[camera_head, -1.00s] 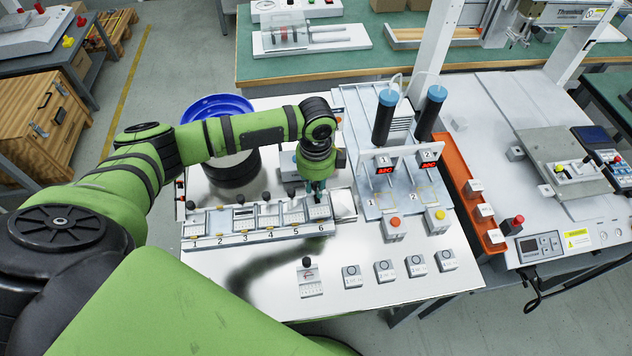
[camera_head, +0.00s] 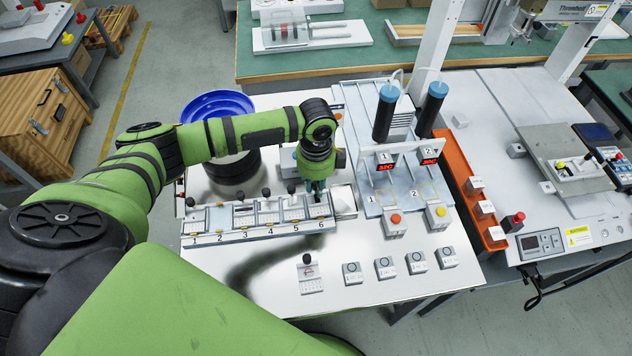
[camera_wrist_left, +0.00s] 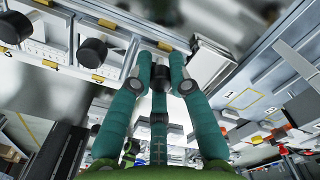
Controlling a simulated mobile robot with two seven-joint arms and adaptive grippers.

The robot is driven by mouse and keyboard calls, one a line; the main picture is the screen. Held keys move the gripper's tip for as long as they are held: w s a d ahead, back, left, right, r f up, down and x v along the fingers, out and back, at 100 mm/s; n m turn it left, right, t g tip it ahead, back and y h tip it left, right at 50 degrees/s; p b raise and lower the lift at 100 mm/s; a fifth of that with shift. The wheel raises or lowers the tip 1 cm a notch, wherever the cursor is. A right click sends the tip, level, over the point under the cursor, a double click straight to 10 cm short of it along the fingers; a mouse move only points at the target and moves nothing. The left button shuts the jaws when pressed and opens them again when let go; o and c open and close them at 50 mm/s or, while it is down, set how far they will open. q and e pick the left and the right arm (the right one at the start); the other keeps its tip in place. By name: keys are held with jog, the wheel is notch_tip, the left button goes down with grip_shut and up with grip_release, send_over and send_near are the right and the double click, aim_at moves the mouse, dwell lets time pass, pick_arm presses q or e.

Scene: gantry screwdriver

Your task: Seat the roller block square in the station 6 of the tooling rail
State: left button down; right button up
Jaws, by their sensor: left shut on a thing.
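The tooling rail (camera_head: 258,235) runs along the left part of the steel table, with numbered stations and blocks standing in several of them. My left gripper (camera_head: 318,188) points down at the rail's right end, over station 6. A pale block, which I take for the roller block (camera_head: 318,211), shows there just below the fingertips, above the number 6. In the left wrist view the teal fingers (camera_wrist_left: 160,75) are close together and hide most of what they grip. Whether the block sits square or fully down cannot be told. My right gripper is not in view.
A black-knobbed block (camera_head: 291,200) stands close at station 5. A bright metal plate (camera_head: 343,200) lies just right of station 6. Farther right is the fixture with two blue-capped cylinders (camera_head: 387,115). Several small blocks stand along the front, including a knobbed one (camera_head: 310,280).

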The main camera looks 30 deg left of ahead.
aim_at(316, 183)
pick_arm(q)
jog(key=shift+f, duration=0.1)
jog(key=c, duration=1.1)
grip_release()
notch_tip(316, 183, up, 12)
jog(key=shift+r, duration=0.1)
